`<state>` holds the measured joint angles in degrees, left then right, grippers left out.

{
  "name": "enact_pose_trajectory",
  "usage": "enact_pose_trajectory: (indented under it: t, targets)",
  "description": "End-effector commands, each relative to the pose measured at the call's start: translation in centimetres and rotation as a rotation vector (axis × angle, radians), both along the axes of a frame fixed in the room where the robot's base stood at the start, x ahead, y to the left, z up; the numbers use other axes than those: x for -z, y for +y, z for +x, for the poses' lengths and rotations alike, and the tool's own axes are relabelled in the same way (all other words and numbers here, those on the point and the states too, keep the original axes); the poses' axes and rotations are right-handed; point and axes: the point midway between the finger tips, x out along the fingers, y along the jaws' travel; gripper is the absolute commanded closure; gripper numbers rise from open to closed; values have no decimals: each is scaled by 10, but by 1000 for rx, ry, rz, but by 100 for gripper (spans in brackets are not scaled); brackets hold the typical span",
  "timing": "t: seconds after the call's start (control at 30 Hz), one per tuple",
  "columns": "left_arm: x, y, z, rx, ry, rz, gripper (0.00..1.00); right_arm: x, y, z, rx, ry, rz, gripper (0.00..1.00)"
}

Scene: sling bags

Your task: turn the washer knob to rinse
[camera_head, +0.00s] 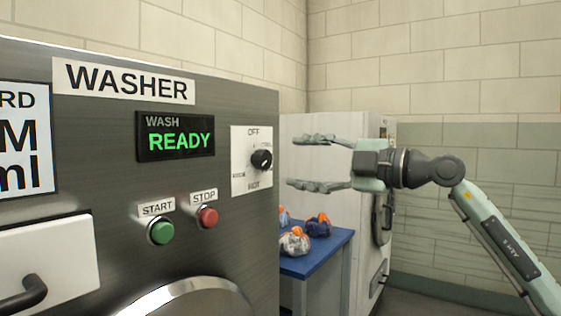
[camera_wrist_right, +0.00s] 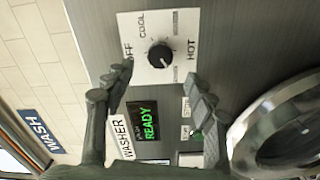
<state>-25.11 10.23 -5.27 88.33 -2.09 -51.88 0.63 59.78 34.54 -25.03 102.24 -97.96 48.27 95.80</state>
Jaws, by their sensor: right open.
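The washer knob (camera_head: 261,159) is a round black dial on a white plate (camera_head: 239,142) at the right of the grey washer front. "OFF" reads at the plate's top and "HOT" at its bottom; smaller labels are too blurred to read surely. In the right wrist view the knob (camera_wrist_right: 159,55) lies just beyond the fingertips. Which label it points to is unclear. My right gripper (camera_head: 293,161) is open and empty, its fingers pointing at the panel, apart from the knob. It also shows in the wrist view (camera_wrist_right: 160,76). My left gripper is not in view.
The display (camera_head: 176,136) reads "WASH READY". A green START button (camera_head: 160,231) and a red STOP button (camera_head: 207,217) sit below it. A round door (camera_wrist_right: 285,130) is lower on the washer. A blue table (camera_head: 318,258) with several bagged items and a white machine (camera_head: 318,125) stand behind.

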Motion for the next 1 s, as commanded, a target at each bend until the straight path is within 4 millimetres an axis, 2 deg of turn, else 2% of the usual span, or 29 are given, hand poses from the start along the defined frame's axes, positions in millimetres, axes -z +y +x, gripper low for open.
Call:
enact_pose_trajectory:
  t: [0.13, 0.3, 0.63, 0.73, 0.87, 0.97, 1.0]
  targets:
    - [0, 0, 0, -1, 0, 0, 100, 1, -21, -15, 2, 1, -3, 44]
    - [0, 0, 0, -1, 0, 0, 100, 1, -33, -23, 1, 0, -2, 44]
    - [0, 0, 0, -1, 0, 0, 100, 0, -34, -25, -1, 0, 0, 44]
    - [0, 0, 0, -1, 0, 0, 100, 6, -31, -23, -15, 3, 29, 44]
    - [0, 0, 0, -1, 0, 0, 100, 32, -27, -13, -54, 9, 195, 44]
    - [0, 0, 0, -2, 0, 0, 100, 71, -43, 9, -5, 28, 429, 44]
    - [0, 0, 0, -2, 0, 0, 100, 95, -57, 21, 52, 47, 527, 44]
